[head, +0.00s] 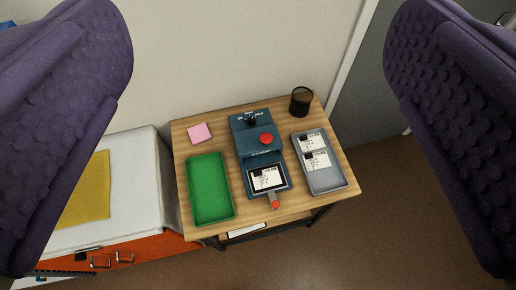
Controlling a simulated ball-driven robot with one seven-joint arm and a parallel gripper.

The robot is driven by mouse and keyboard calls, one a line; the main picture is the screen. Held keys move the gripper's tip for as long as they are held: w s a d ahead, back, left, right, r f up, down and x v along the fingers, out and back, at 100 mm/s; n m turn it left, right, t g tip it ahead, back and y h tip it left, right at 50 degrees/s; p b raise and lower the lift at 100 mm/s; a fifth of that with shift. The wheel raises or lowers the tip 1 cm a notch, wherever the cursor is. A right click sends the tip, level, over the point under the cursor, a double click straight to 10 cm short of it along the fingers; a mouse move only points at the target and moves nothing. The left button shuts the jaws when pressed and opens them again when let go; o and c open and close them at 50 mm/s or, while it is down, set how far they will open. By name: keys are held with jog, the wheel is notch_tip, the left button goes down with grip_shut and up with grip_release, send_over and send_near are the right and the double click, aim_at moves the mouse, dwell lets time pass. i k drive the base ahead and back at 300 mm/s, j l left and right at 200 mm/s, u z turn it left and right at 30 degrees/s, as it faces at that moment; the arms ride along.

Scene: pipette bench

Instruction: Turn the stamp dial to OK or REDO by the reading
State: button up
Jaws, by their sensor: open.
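The dark blue stamp machine (249,132) stands in the middle of a small wooden table. A black dial (250,119) sits near its back, by small white lettering too small to read. A red button (266,139) is in front of the dial. A white card (267,179) with print lies in the machine's front slot, and its reading is not legible. A red-tipped lever (275,203) sticks out at the front. My gripper (257,115) shows as two purple ridged fingers, wide apart at the left and right edges, empty and well away from the machine.
A green tray (191,190) lies left of the machine and a grey tray (326,181) with printed cards lies right. A pink pad (200,133) and a black mesh cup (301,102) stand at the back. A white counter (133,165) with a yellow cloth (86,190) adjoins on the left. The wall is behind.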

aim_at(250, 120)
jog(key=i, duration=0.45)
jog(key=i+l+u, duration=0.1)
jog(key=i, duration=0.4)
